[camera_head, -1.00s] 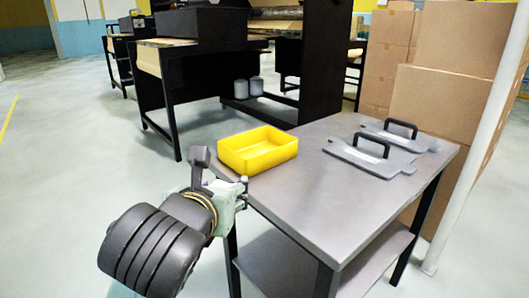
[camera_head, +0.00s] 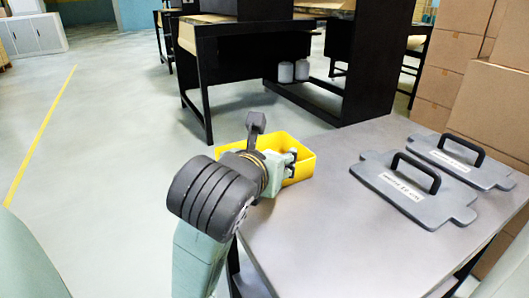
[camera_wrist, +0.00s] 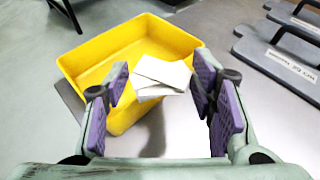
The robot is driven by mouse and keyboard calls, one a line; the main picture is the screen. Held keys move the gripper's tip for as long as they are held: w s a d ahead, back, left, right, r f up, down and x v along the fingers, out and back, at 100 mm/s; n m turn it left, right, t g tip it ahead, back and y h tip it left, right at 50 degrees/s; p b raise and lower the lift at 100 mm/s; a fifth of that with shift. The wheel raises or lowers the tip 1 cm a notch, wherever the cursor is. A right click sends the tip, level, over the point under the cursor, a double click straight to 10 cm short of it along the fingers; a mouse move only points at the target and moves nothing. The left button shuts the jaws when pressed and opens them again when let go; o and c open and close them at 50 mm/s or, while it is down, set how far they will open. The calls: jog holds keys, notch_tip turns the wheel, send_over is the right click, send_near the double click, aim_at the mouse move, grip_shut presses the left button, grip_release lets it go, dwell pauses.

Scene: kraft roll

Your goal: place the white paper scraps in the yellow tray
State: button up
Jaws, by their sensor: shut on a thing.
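The yellow tray (camera_head: 306,160) stands on the grey table, partly hidden behind my arm in the head view. In the wrist view the yellow tray (camera_wrist: 84,64) lies just ahead of my gripper, and the part of its inside that shows looks empty. My gripper (camera_wrist: 163,88) is shut on the white paper scraps (camera_wrist: 162,74), which sit between its purple-padded fingers. The scraps appear over the tray's near right side; their height above it is hard to tell.
Two grey plates with black handles (camera_head: 415,186) (camera_head: 462,160) lie on the right of the grey table (camera_head: 330,235). Stacked cardboard boxes (camera_head: 480,100) stand behind at the right. A black workbench (camera_head: 280,60) stands behind the tray. The table's middle is clear.

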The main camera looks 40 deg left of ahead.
jog(key=a+r+p, duration=0.1)
jog(key=p, duration=0.3)
jog(key=shift+w, duration=0.3)
jog(key=p, duration=0.3)
jog(key=shift+w+a, duration=0.25)
jog(key=p, duration=0.4)
jog(key=shift+w+a+f+p, duration=0.2)
jog(key=shift+f+p, duration=0.05)
jog(key=shift+p, duration=0.05)
jog(key=w+a+f, duration=0.1)
jog(key=w+a, duration=0.1)
jog(key=w+a+f+p, duration=0.1)
jog(key=w+a+f, duration=0.1)
jog(key=a, duration=0.1)
jog(key=w+a+f, duration=0.1)
jog(key=w+a, duration=0.1)
jog(key=a, duration=0.1)
jog(key=shift+w+a+f+p, duration=0.25)
jog(key=shift+f+p, duration=0.05)
jog(key=shift+f, duration=0.3)
